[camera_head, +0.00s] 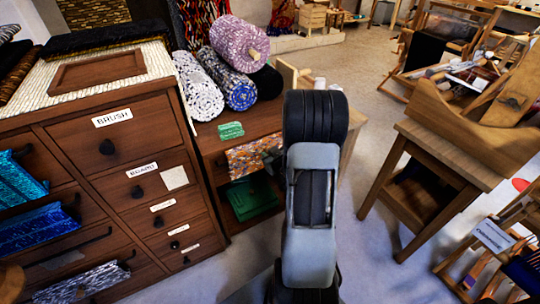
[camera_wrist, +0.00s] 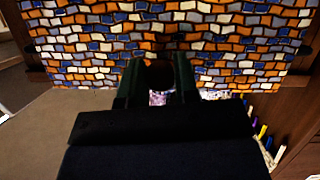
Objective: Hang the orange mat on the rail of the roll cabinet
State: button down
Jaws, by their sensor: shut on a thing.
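The orange mat, patterned with blue, white and orange patches, hangs at the front of the roll cabinet just below its top (camera_head: 262,124) in the head view (camera_head: 248,158). My gripper (camera_head: 273,157) is at the mat's right side there, partly hidden by my arm. In the wrist view the mat (camera_wrist: 215,45) spreads across the upper picture, and my gripper (camera_wrist: 156,78) is shut on it near its lower middle edge. A rounded brown patch shows between the fingers. The rail is not clearly visible, so I cannot tell whether the mat rests on it.
Rolled rugs (camera_head: 240,38) and a green card (camera_head: 231,130) are on the cabinet top. Green folded cloth (camera_head: 251,198) lies on a lower shelf. A drawer cabinet (camera_head: 120,130) stands close on the left. A wooden table (camera_head: 450,150) stands right, with clear floor (camera_head: 385,215) between.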

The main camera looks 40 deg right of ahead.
jog(key=shift+f+b, duration=1.2)
jog(key=shift+f, duration=0.1)
jog(key=shift+f, duration=0.2)
jog(key=shift+f+b, duration=0.2)
jog(key=shift+b, duration=0.25)
jog(key=c, duration=0.8)
grip_release()
jog(key=shift+f, duration=0.1)
jog(key=shift+s, duration=0.1)
